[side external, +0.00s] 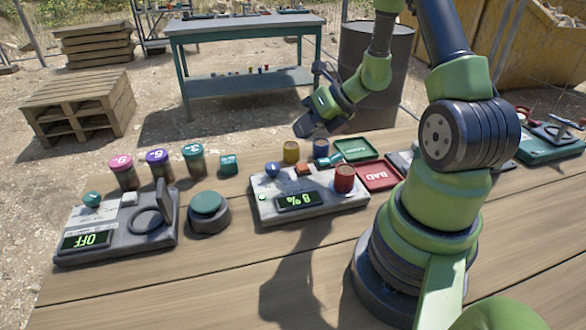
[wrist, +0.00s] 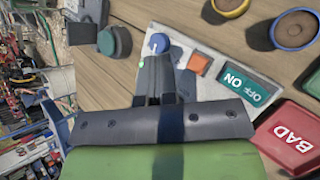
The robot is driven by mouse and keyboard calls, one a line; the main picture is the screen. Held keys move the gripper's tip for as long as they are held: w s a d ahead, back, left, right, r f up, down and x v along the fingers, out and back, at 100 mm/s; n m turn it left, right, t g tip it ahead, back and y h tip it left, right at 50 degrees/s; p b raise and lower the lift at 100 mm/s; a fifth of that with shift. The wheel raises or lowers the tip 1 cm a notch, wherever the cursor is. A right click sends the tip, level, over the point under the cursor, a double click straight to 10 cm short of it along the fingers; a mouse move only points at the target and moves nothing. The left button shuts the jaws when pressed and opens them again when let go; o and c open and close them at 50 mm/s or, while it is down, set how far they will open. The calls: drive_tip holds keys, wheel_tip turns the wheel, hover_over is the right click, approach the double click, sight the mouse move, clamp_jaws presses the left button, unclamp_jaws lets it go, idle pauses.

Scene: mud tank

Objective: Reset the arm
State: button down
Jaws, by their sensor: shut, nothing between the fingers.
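My gripper (side external: 312,127) is raised above the wooden table, over the back of a grey control box (side external: 335,209). Its fingers (wrist: 157,84) are shut with nothing between them. A green and white switch marked ON and OFF (wrist: 241,84) is also there. Part of the box is hidden behind the fingers.
At left, another device (side external: 118,228) reads "OFF", beside a dark green button (side external: 208,212). Several capped jars stand behind them, one with a purple lid (side external: 157,157). A green tray (side external: 358,149) and a red "BAD" tray (side external: 379,176) lie near my arm. The front planks are clear.

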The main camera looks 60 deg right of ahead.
drive_tip(key=s+a+r+n+g+y, duration=0.1)
drive_tip(key=a+r+n+g+y, duration=0.1)
drive_tip(key=a+r+n, duration=1.25)
drive_tip(key=s+a+r+n+h, duration=0.1)
drive_tip(key=s+n, duration=0.4)
drive_tip(key=n, duration=0.6)
drive_tip(key=s+a+r+n+h, duration=0.1)
drive_tip(key=s+r+n, duration=0.3)
drive_tip(key=n, duration=0.7)
drive_tip(key=shift+s+a+t+h, duration=0.3)
drive_tip(key=shift+s+h, duration=0.3)
drive_tip(key=shift+s, duration=0.4)
